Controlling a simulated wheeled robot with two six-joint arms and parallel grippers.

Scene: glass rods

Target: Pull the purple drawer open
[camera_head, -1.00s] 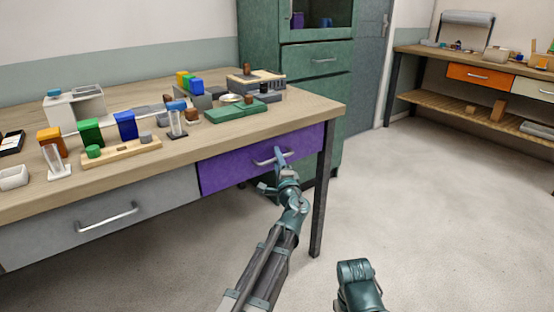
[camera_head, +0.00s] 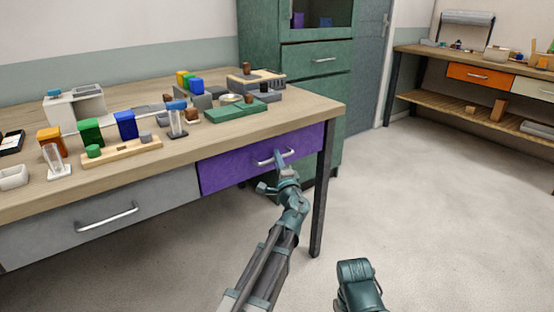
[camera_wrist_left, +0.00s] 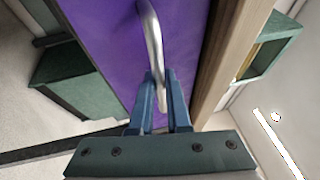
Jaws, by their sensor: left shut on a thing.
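The purple drawer (camera_head: 235,165) is at the right end of the workbench front. It looks closed, its face level with the bench front. Its silver bar handle (camera_head: 265,160) is at the middle of the face. My left gripper (camera_head: 279,156) reaches up from below and is shut on the handle's right part. In the left wrist view the handle (camera_wrist_left: 152,40) runs down between the two blue fingers (camera_wrist_left: 162,100), with the purple face (camera_wrist_left: 105,45) behind. My right arm's end shows at the bottom of the head view; its fingers are not visible.
The workbench top (camera_head: 230,140) holds colored blocks, a wooden rack and a green tray (camera_head: 236,112). A grey drawer (camera_head: 60,231) is to the left. A bench leg (camera_head: 321,200) stands just right of my left arm. A green cabinet (camera_head: 300,60) is behind. The floor at right is clear.

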